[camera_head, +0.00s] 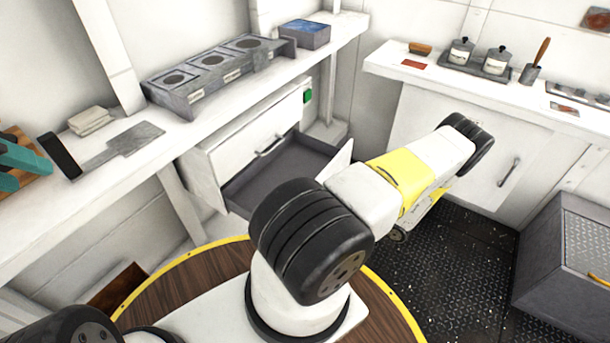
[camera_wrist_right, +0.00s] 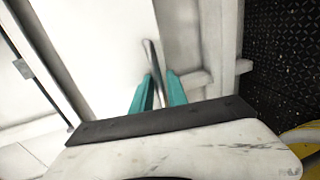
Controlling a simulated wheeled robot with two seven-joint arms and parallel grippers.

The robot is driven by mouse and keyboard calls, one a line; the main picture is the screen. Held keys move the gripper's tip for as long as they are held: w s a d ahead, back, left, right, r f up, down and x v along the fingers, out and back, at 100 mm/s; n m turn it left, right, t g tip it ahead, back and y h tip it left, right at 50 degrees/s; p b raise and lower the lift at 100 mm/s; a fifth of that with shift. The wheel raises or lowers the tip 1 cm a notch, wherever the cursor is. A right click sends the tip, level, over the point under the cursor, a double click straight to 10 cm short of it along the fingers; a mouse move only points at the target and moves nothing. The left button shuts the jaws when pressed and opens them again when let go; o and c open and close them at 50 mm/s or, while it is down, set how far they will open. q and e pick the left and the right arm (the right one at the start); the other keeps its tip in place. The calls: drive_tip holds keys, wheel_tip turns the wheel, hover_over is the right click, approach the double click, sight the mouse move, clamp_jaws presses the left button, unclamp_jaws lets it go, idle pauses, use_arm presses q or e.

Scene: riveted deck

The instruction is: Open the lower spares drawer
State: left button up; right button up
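The lower spares drawer (camera_head: 282,168) stands pulled out under the left bench, with its grey inside showing. Its front is mostly hidden by my right arm. Above it the upper drawer (camera_head: 245,138) is closed, with a bar handle (camera_head: 270,146). In the right wrist view a metal bar handle (camera_wrist_right: 151,62) on a white panel lies between the teal fingers of my right gripper (camera_wrist_right: 159,78). These fingers stand apart, with a gap beside the bar. In the head view this gripper is hidden. My left gripper (camera_head: 18,160) is over the left bench, fingers apart and empty.
The left bench (camera_head: 215,105) carries a grey rack (camera_head: 215,75), a blue-topped box (camera_head: 305,33) and white cloths (camera_head: 91,121). Pots (camera_head: 461,51) stand on the right bench. A grey metal crate (camera_head: 560,260) stands at right. The dark floor (camera_head: 445,265) between is mostly clear.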

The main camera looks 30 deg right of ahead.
drive_tip(key=v, duration=0.8)
idle(0.5)
